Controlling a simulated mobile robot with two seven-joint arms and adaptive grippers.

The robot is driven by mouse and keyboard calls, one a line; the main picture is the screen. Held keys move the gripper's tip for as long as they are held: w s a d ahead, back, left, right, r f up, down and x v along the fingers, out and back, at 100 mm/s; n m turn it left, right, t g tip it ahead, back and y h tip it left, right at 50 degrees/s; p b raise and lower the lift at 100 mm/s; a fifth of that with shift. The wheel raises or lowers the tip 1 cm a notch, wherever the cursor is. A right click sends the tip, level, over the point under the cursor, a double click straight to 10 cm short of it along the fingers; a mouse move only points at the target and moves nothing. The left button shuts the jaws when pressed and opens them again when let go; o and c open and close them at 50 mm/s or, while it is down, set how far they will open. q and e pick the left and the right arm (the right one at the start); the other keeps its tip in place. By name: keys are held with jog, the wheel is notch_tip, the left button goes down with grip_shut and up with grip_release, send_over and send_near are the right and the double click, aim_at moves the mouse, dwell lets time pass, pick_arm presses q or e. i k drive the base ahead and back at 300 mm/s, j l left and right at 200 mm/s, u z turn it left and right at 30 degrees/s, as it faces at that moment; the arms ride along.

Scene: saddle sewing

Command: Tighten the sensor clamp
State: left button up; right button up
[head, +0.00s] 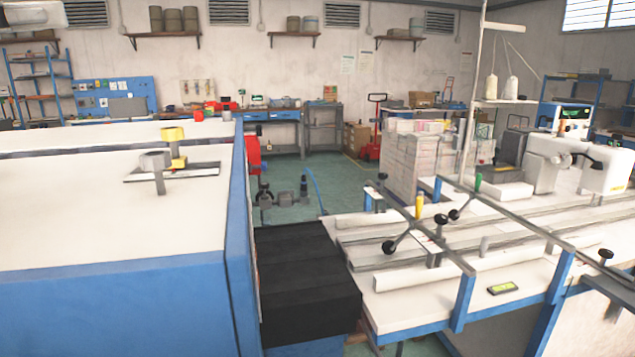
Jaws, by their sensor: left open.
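A white bench (400,312) with blue legs stands at right with long rails. Clamp levers with black ball knobs (388,247) sit on its bars, along with a yellow handle (419,206) and a green handle (478,182). At left, a yellow-topped post (174,135) and a grey-capped post (155,161) stand at a slot in a white machine top. I cannot tell which part is the sensor clamp. A small dark jointed shape beyond the blue panel seems to be my left gripper (303,188), apart from the clamps; its fingers are too small to make out. My right gripper is not seen.
A blue-sided white machine (110,240) fills the left. A black stepped block (305,285) lies between it and the bench. A white sewing machine (570,165) stands at right. Stacked boxes (415,162) stand behind the bench. Green floor (345,185) is open in the middle.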

aim_at(155, 161)
jog(key=k+l, duration=0.15)
jog(key=l, duration=0.25)
jog(key=k+l, duration=0.15)
jog(key=l, duration=0.25)
jog(key=k+l, duration=0.15)
jog(key=l, duration=0.2)
jog(key=k+l, duration=0.15)
jog(key=l, duration=0.25)
jog(key=k+l, duration=0.15)
jog(key=l, duration=0.25)
